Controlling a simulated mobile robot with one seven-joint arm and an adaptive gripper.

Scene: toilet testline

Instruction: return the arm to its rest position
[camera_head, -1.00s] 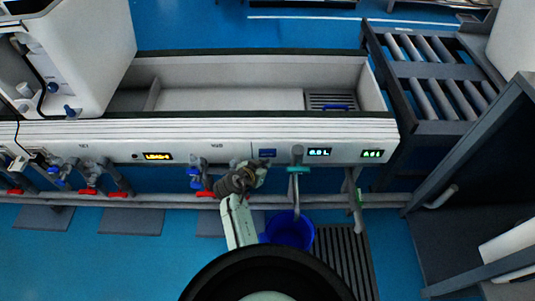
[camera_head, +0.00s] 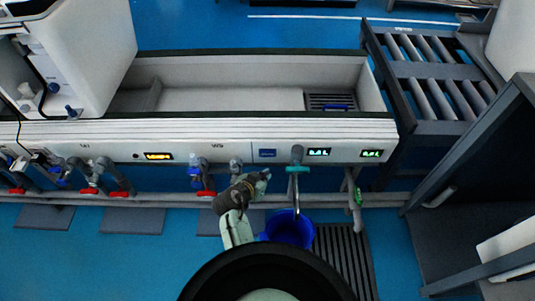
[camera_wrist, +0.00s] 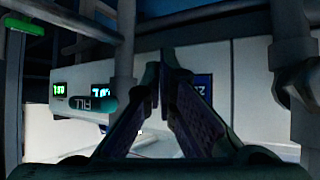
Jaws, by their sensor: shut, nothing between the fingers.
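My gripper (camera_head: 263,177) is in front of the white trough's front panel (camera_head: 226,152) in the head view, at the end of my bent arm. In the wrist view, the two dark fingers of my gripper (camera_wrist: 162,65) come together at their tips, with nothing between them. The wrist camera faces the panel, which has lit green displays (camera_wrist: 101,90) and a blue label (camera_wrist: 200,88). My gripper appears apart from the panel and pipes, but the exact gap cannot be told.
A teal-handled tap (camera_head: 298,170) hangs just right of my gripper, above a blue bucket (camera_head: 289,228). Red-handled valves (camera_head: 90,191) and grey pipes line the front on the left. A dark cabinet (camera_head: 480,185) stands at the right. Blue floor (camera_head: 160,265) is open at lower left.

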